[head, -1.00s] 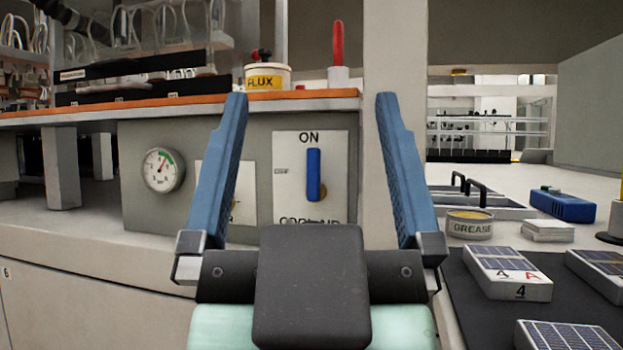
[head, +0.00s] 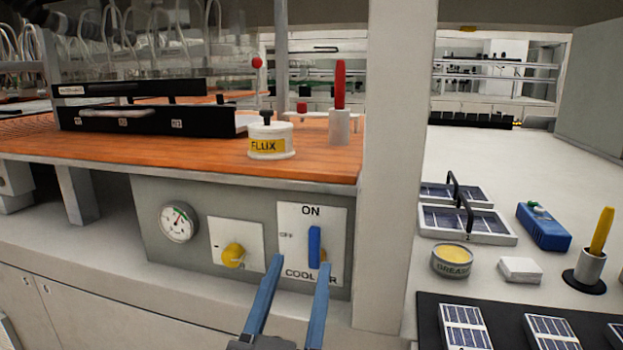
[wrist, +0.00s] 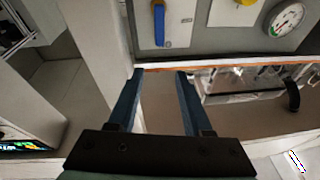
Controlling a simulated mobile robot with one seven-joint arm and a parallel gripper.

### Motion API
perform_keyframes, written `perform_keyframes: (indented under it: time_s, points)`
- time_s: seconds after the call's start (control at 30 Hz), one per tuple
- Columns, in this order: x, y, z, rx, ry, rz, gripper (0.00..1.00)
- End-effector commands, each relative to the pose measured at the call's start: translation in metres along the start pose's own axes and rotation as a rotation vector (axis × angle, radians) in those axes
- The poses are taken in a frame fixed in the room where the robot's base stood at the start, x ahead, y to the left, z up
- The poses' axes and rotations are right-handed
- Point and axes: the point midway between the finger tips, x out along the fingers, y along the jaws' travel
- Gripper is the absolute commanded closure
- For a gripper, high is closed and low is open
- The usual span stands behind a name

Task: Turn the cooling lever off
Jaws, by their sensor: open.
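The blue cooling lever (head: 314,247) stands upright on a white plate (head: 293,222) on the grey panel, pointing up to the ON mark. OFF is marked to its left, and the lettering below is partly covered by my gripper. The lever also shows at the top of the wrist view (wrist: 158,24). My gripper (head: 299,264) is open and empty, its blue fingers in front of the plate's lower part. In the wrist view the fingertips (wrist: 160,73) are apart from the lever.
Left of the lever are a yellow knob (head: 233,255) and a round gauge (head: 178,222). An orange bench top (head: 200,158) overhangs the panel, bearing a flux pot (head: 270,140) and red-handled tool (head: 340,85). A pale post (head: 390,200) stands close right.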

Motion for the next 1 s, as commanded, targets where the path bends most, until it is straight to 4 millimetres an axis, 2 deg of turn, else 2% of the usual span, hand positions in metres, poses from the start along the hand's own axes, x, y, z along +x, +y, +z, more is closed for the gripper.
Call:
perform_keyframes:
  time_s: [0.03, 0.4, 0.67, 0.83, 1.0]
  points:
    - [0.003, -0.004, -0.011, -0.009, -0.039, 0.009, 0.50]
    - [-0.024, -0.012, -0.008, -0.083, -0.219, 0.082, 0.50]
    - [-0.040, -0.013, -0.005, -0.114, -0.263, 0.099, 0.50]
    - [-0.031, -0.012, -0.001, -0.117, -0.264, 0.102, 0.50]
    - [-0.001, -0.008, 0.004, -0.118, -0.263, 0.103, 0.50]
